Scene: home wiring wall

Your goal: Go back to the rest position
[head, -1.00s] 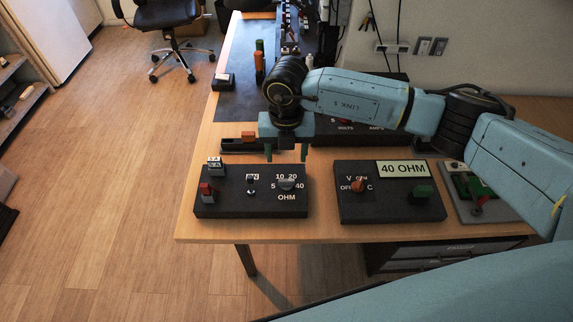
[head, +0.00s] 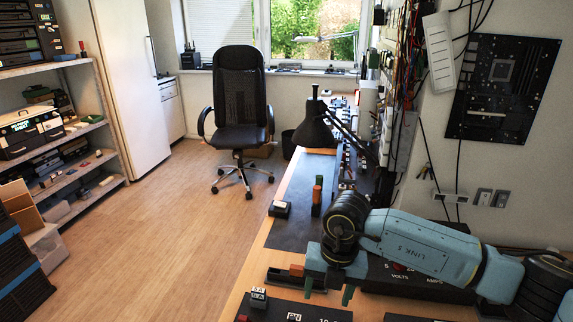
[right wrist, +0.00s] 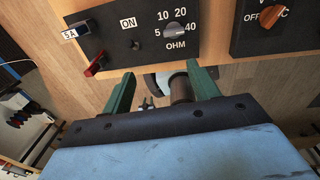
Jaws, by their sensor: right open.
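My right gripper (head: 328,291) hangs over the workbench in the head view, its green fingers apart and nothing between them. It also shows in the right wrist view (right wrist: 160,74), open and empty, near the edge of a black OHM box (right wrist: 140,38). That box has a grey knob, an ON label, a 5A block and a red part. In the head view only the top of this box (head: 262,311) shows at the bottom edge. My left gripper is not in view.
A black VOLTS/AMPS box (head: 425,281) is behind my right arm. An office chair (head: 240,115) stands on open floor beyond; shelves (head: 70,150) line the left.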

